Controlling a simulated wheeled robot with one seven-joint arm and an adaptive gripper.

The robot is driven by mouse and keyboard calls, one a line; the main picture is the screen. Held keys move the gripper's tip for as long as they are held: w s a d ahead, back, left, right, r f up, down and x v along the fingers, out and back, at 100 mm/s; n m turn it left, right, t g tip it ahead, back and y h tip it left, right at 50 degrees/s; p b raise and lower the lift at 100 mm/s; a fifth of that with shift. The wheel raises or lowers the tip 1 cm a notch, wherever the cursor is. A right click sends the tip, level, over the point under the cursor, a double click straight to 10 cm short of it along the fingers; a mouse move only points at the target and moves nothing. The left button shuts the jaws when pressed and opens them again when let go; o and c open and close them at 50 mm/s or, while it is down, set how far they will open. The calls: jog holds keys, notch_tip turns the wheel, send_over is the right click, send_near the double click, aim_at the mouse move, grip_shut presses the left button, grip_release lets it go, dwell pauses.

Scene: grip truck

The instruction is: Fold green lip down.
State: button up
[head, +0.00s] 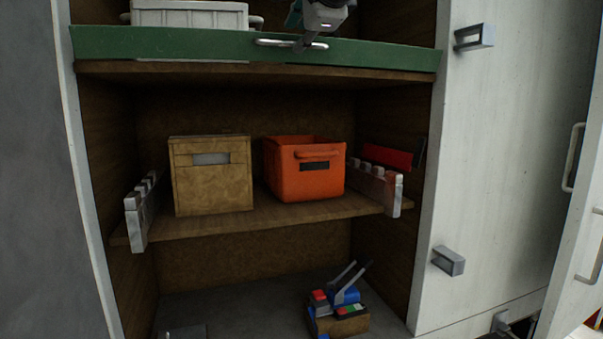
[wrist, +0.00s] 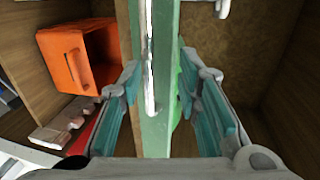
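The green lip (head: 200,45) runs across the front edge of the upper shelf in the head view and stands upright. A pale metal handle (head: 275,42) is fixed to its front face. My gripper (head: 308,42) is at the lip, right of its middle, partly cut off by the top of the picture. In the wrist view, the teal-padded fingers of my gripper (wrist: 160,75) are apart, one on each side of the green lip (wrist: 160,130). Gaps show between the pads and the lip. The handle (wrist: 149,60) also shows there along the lip.
A white crate (head: 190,14) stands behind the lip at left. On the shelf below are a tan box (head: 212,180) and an orange bin (head: 308,180). A toolbox (head: 338,315) sits at the bottom. A white cabinet door (head: 490,180) is at the right.

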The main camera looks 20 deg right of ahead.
jog(key=f+b+v, duration=0.1)
jog(key=b+v, duration=0.1)
jog(key=v, duration=1)
jog(key=s+f+n+g, duration=0.2)
jog(key=s+f+n, duration=0.1)
jog(key=f, duration=0.7)
jog(key=s+f+n+g, duration=0.3)
jog(key=f+n, duration=0.3)
jog(key=f, duration=0.5)
jog(key=s+f+n+g, duration=0.2)
jog(key=s+f+n, duration=0.2)
jog(key=f, duration=0.6)
jog(key=shift+s+f+p, duration=0.2)
jog(key=shift+s+p, duration=0.15)
jog(key=shift+p, duration=0.1)
jog(key=shift+a, duration=0.1)
